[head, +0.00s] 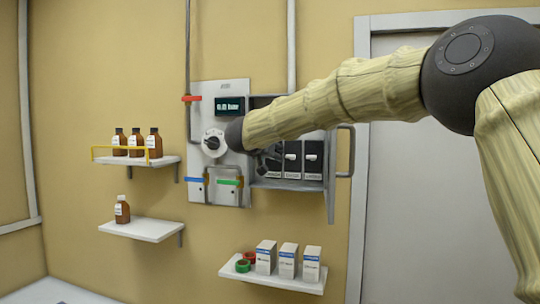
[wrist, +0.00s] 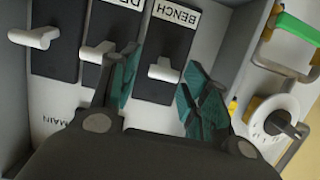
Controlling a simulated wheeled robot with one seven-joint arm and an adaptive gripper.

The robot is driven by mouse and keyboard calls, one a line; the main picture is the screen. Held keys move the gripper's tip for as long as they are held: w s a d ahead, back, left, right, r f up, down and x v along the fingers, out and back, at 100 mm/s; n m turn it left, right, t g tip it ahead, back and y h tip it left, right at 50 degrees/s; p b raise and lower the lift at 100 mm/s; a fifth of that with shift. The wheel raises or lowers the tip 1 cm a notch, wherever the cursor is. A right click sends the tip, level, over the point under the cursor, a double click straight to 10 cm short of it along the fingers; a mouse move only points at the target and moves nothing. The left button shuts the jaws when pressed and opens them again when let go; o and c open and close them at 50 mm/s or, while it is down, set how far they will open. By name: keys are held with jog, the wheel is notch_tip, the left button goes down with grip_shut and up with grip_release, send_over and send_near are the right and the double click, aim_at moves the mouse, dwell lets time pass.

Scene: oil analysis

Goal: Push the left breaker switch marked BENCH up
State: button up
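The left breaker, marked BENCH (wrist: 175,35), is a black plate with a white lever (wrist: 165,70). The wrist view shows its label upside down at the top. My gripper (wrist: 162,92) is open, with one teal finger on each side of this lever. I see no clear contact between the fingers and the lever. In the head view my gripper (head: 265,162) is at the left part of the open breaker box (head: 328,170) and hides most of the BENCH breaker.
Two more breakers (head: 292,160) (head: 313,160) stand to the right in the box. Left of it are a round dial (head: 213,143), a display (head: 229,105) and green-handled hardware (head: 229,182). The box door's handle (head: 346,150) is at right. Shelves (head: 143,229) hold bottles and cartons.

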jog(key=shift+s+a, duration=0.1)
jog(key=v, duration=1.1)
jog(key=shift+s, duration=0.4)
